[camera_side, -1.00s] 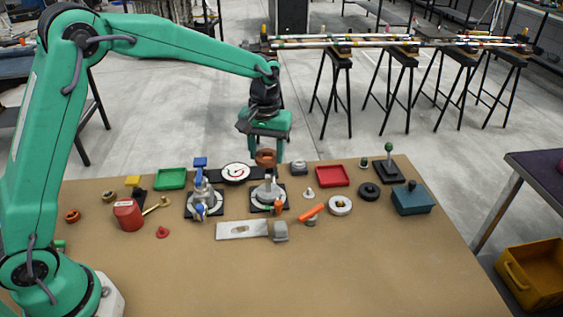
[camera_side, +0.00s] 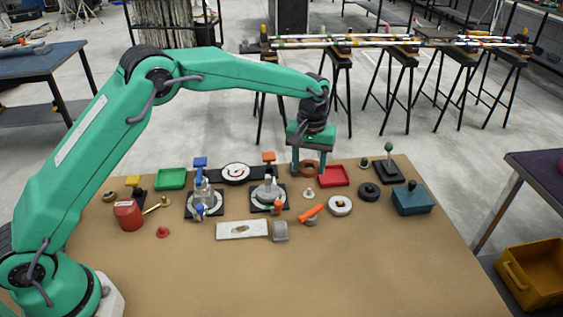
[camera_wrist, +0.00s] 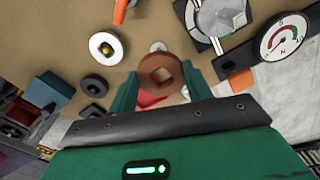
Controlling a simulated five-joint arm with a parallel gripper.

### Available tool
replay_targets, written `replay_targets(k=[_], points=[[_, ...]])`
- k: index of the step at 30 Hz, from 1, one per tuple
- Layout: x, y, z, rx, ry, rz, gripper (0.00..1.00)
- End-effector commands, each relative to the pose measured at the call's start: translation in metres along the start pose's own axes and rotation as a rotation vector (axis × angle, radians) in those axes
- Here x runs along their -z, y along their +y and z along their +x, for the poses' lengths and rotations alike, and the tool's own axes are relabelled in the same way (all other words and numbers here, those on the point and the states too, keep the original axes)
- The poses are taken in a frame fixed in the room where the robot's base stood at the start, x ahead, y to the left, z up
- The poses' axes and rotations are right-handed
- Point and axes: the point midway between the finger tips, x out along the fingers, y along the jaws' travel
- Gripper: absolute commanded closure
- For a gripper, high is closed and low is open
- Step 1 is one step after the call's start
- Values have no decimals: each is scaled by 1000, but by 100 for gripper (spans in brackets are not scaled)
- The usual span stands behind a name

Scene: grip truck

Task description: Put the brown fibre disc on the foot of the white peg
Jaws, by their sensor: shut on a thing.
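My gripper (camera_side: 309,165) is shut on the brown fibre disc (camera_side: 309,174) and holds it in the air above the back of the table, near the red tray. In the wrist view the brown disc (camera_wrist: 148,72), with a hole in its middle, sits between the two green fingers (camera_wrist: 162,82). A small white peg (camera_side: 309,193) with a wider foot stands on the table, in front of and below the disc in the side view. In the wrist view a small pale thing (camera_wrist: 157,46) just beyond the disc seems to be this peg, partly hidden.
A white ring (camera_side: 341,205), a black ring (camera_side: 368,191) and a blue box (camera_side: 411,202) lie to the right. The red tray (camera_side: 338,178) is close behind. The front table is clear.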

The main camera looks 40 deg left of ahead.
Motion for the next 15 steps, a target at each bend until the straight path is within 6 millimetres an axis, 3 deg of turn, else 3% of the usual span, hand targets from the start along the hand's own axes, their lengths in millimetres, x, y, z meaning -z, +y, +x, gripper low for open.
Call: replay_targets(k=[15], points=[[1,4,8,0,0,0,72]])
